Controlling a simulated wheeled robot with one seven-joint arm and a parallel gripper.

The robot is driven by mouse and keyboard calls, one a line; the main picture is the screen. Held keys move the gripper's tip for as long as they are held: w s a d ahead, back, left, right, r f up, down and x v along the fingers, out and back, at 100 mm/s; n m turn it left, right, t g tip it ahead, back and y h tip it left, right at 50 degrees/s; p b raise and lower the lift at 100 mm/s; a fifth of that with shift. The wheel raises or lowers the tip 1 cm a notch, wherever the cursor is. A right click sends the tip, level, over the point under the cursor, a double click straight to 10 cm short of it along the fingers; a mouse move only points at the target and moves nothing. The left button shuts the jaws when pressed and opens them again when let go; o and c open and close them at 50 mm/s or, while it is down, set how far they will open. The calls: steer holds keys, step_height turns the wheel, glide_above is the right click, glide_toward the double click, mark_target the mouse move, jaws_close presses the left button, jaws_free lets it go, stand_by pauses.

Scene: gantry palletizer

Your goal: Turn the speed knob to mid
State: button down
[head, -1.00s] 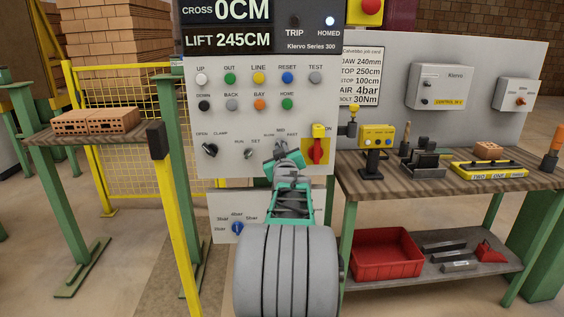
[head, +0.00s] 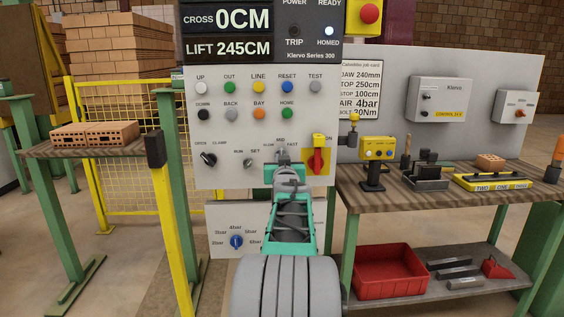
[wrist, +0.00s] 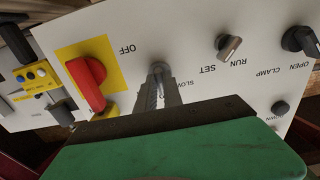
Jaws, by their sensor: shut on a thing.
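The speed knob (wrist: 159,70) is a small grey knob on the pale control panel (head: 220,135), under the labels SLOW, MID and FAST. In the head view my gripper (head: 283,158) covers most of it. In the wrist view, which shows the panel upside down, my grey fingers (wrist: 163,96) reach up to the knob and are shut on it. The SLOW label shows beside the fingers; the other two labels are hidden there. I cannot tell exactly which mark the knob points at.
A red OFF/ON switch (head: 317,160) on a yellow plate is close to the right of the knob. The RUN/SET switch (head: 248,163) and clamp selector (head: 209,160) are to its left. A workbench (head: 400,196) stands right; a yellow post (head: 170,230) stands left.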

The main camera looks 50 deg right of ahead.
steer(key=c, duration=1.5)
jaws_free()
steer(key=v, duration=0.7)
steer(key=shift+s+a+b, duration=0.2)
steer(key=shift+a+b, duration=0.1)
steer(key=shift+b, duration=0.1)
